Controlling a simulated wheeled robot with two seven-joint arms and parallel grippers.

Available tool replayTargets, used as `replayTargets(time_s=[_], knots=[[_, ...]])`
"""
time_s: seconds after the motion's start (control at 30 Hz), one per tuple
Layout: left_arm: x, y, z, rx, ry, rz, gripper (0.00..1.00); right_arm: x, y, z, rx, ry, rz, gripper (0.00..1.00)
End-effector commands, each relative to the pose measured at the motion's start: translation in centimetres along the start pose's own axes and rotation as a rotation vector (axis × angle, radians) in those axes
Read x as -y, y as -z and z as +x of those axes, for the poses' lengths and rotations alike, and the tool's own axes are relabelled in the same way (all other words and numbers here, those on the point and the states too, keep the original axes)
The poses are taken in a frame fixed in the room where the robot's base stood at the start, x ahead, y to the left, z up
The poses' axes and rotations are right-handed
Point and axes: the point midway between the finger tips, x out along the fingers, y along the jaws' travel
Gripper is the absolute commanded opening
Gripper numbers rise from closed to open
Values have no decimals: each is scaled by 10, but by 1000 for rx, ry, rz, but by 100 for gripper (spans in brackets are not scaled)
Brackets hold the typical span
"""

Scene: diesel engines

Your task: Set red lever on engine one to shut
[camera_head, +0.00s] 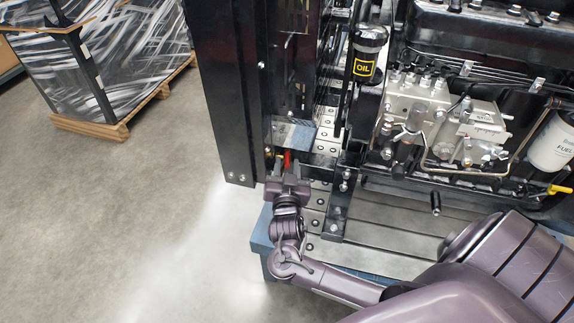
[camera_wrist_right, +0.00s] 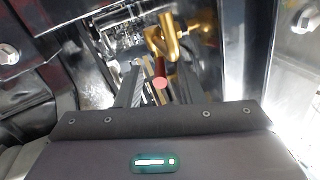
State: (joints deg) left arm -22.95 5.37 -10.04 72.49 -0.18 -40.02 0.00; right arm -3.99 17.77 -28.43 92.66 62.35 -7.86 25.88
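The red lever (camera_head: 287,158) is a small upright red piece low on the engine, beside the black frame post. In the right wrist view the red lever (camera_wrist_right: 160,83) shows its round red end, below a brass valve fitting (camera_wrist_right: 168,36). My right gripper (camera_head: 287,170) is right at the lever. In the wrist view the two fingers of my right gripper (camera_wrist_right: 158,88) stand apart, one on each side of the lever. I see gaps beside it; contact is not clear. My left gripper is not in view.
The black frame post (camera_head: 232,90) stands close left of my right gripper. A black oil-labelled cap (camera_head: 364,68) and the engine's metal pump block (camera_head: 440,120) are to the right. A wrapped pallet load (camera_head: 110,60) stands at the back left. The floor at left is clear.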

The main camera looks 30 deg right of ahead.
Motion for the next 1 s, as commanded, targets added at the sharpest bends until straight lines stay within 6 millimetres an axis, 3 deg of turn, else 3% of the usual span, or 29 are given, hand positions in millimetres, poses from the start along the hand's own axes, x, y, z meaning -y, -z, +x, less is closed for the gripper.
replayTargets(time_s=[0.33,0.6,0.87,1.0], knots=[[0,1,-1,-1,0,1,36,0,0,6,1,0,-1,34],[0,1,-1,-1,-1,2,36,0,0,5,1,0,0,0],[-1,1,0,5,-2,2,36,3,-2,6,-7,-35,6,0],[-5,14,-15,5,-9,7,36,8,-4,7,-25,-122,10,0]])
